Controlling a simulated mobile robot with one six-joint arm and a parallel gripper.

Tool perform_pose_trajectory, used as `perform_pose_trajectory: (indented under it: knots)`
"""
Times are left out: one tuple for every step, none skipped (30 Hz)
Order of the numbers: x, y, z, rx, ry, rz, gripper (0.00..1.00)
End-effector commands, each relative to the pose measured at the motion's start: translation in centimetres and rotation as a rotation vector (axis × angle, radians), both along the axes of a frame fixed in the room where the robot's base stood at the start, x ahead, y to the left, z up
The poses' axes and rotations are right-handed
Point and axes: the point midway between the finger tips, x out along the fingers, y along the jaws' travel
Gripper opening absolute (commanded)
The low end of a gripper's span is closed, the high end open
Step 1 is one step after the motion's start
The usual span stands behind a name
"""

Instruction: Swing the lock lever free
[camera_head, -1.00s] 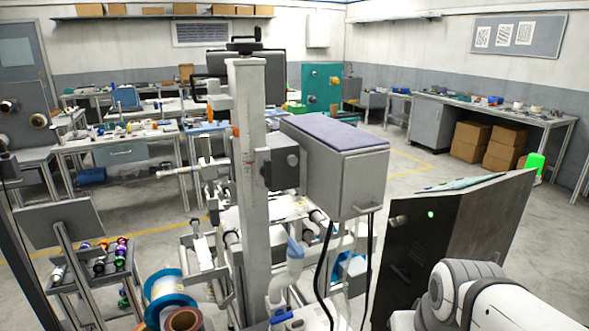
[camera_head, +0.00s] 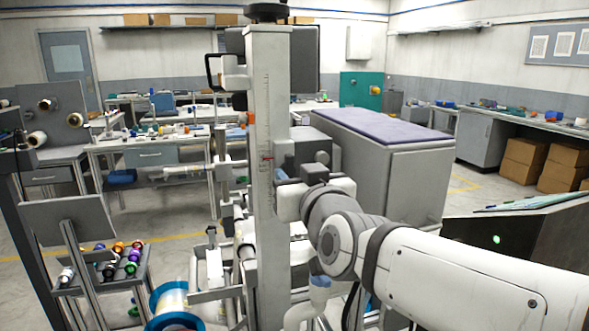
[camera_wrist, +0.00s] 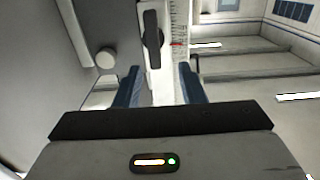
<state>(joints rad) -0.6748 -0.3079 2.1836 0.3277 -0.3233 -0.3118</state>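The lock lever (camera_wrist: 153,38) is a dark, narrow bar on a pale plate in the wrist view, just beyond my fingertips. It lies nearly along the post, upright in that picture. My gripper (camera_wrist: 160,70) is open, with one blue finger on each side of the plate's line and nothing between them. The lever appears beyond the tips, not clasped. In the head view my gripper (camera_head: 288,190) is at the grey post (camera_head: 266,90), its fingers hard to make out. I cannot pick out the lever there.
The post carries a scale with a red mark (camera_wrist: 177,44). A grey box with a purple top (camera_head: 380,127) stands right of the post. A round knob (camera_wrist: 105,57) is left of the lever. A blue-rimmed reel (camera_head: 172,302) is low on the left.

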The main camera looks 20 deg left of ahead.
Motion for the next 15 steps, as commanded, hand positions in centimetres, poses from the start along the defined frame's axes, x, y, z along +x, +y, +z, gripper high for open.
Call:
perform_pose_trajectory:
  knots:
    - [0.9,0.3,-0.1,-0.002,0.001,-0.004,0.36]
    - [1.4,0.5,-0.1,-0.003,0.001,-0.006,0.36]
    - [1.9,0.7,-0.1,-0.002,0.002,-0.009,0.36]
    - [2.3,0.8,-0.1,-0.002,0.003,-0.01,0.36]
    - [2.7,1.0,-0.1,-0.002,0.002,-0.011,0.36]
    - [3.1,1.2,-0.1,-0.002,0.002,-0.012,0.36]
    - [3.4,1.3,-0.1,-0.002,0.002,-0.013,0.36]
    - [3.7,1.4,-0.1,-0.002,0.002,-0.013,0.36]
    - [4.0,1.6,0.0,-0.002,0.003,-0.014,0.36]
    - [4.1,1.7,-0.1,-0.002,0.003,-0.014,0.36]
    - [4.3,1.7,-0.1,-0.002,0.003,-0.014,0.36]
    - [4.4,1.8,-0.1,-0.001,0.002,-0.014,0.36]
    - [4.5,1.9,0.0,-0.001,0.002,-0.014,0.36]
    - [4.6,1.9,0.0,-0.001,0.002,-0.015,0.36]
    - [4.6,1.9,0.0,-0.001,0.002,-0.015,0.36]
